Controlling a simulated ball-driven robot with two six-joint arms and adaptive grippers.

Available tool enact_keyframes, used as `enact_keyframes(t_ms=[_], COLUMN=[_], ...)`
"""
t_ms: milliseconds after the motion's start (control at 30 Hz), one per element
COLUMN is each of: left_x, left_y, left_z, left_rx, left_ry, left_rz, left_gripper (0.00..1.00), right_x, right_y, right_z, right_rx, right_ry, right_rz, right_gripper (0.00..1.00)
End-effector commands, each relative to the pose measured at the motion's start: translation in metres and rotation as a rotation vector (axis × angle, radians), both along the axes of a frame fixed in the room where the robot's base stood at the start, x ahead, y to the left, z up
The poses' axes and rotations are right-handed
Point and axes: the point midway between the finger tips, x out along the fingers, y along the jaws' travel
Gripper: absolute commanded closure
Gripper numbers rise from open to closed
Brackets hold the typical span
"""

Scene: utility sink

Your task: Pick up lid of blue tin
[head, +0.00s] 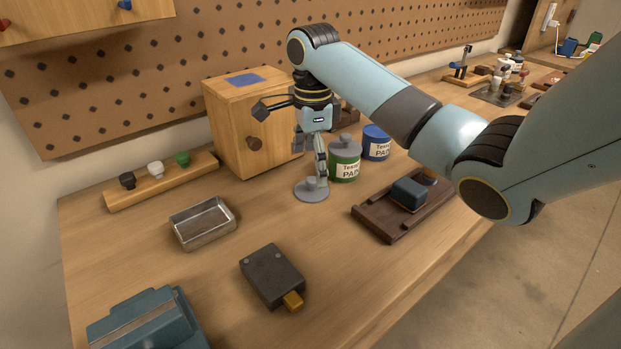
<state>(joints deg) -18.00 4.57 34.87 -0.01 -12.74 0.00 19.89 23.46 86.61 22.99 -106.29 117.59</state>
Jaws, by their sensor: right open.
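A blue tin (376,143) with a white paint label stands on the workbench, right of a green tin (345,163) that has a grey knobbed lid (345,145). The blue tin shows no grey knobbed lid on top. A round grey lid-like disc (305,195) with a small raised knob lies flat on the bench, left of and in front of the green tin. My right gripper (320,182) points down at this disc, its open fingers at or just above the knob. Contact cannot be told. My left gripper is out of view.
A wooden box (237,130) stands close behind and left of my right gripper. A dark tray (387,228) with a blue block (408,194) sits to the right. A metal tin (203,224) and a dark grey box (271,276) lie in front. Bare bench lies between them.

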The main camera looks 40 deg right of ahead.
Motion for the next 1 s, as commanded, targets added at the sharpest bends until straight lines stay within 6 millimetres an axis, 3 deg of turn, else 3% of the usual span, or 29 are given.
enact_keyframes(t_ms=[300, 567, 1000], left_x=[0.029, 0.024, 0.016], left_y=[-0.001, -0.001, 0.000], left_z=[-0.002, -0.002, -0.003], left_rx=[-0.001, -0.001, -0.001], left_ry=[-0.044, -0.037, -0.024], left_rz=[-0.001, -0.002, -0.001], left_gripper=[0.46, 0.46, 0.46], right_x=[-0.001, 0.000, 0.000], right_y=[0.004, 0.003, 0.003], right_z=[-0.046, -0.048, -0.048], right_rx=[0.001, 0.000, 0.000], right_ry=[0.002, 0.001, 0.001], right_rz=[0.001, 0.002, 0.001], right_gripper=[0.02, 0.02, 0.58])
